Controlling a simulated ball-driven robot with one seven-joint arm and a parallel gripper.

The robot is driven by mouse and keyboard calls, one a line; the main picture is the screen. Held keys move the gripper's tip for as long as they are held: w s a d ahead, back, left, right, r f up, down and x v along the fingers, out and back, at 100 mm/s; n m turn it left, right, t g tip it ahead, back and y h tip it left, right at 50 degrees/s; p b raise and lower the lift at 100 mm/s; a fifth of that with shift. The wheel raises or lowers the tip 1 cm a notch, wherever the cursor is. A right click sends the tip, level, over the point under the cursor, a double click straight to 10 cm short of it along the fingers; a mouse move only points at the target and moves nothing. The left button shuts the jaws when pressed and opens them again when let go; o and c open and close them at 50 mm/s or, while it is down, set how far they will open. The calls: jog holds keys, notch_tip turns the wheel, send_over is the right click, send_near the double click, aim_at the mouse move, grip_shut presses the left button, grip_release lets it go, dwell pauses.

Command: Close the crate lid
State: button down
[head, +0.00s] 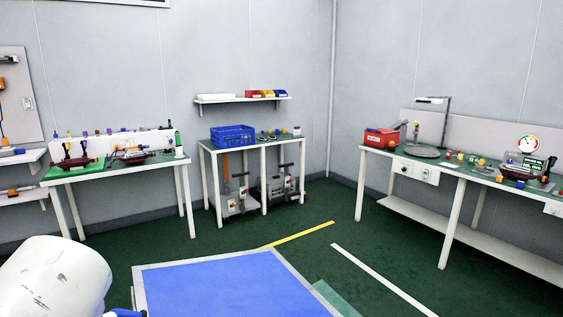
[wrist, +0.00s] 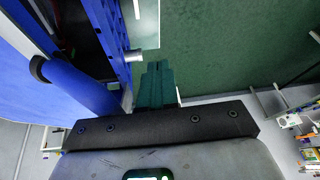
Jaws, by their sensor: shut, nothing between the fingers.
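A large flat blue panel with a pale grey rim (head: 215,285) fills the bottom middle of the head view; I cannot tell for certain whether it is the crate lid. In the wrist view a blue ribbed wall (wrist: 108,35), likely of the crate, stands at the upper left, with a flat blue surface (wrist: 35,75) beyond it at the left. My gripper (wrist: 158,68) has dark green fingers that are together and empty. It is beside the ribbed wall, to its right in the picture; contact cannot be told. My gripper does not show in the head view.
A small blue crate (head: 232,134) stands on the back table, below a wall shelf (head: 243,98). Workbenches with small parts stand at left (head: 118,168) and right (head: 455,168).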

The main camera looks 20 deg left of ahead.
jog(key=shift+s+a+f+t, duration=0.1)
jog(key=shift+f+t, duration=0.2)
jog(key=shift+f, duration=0.85)
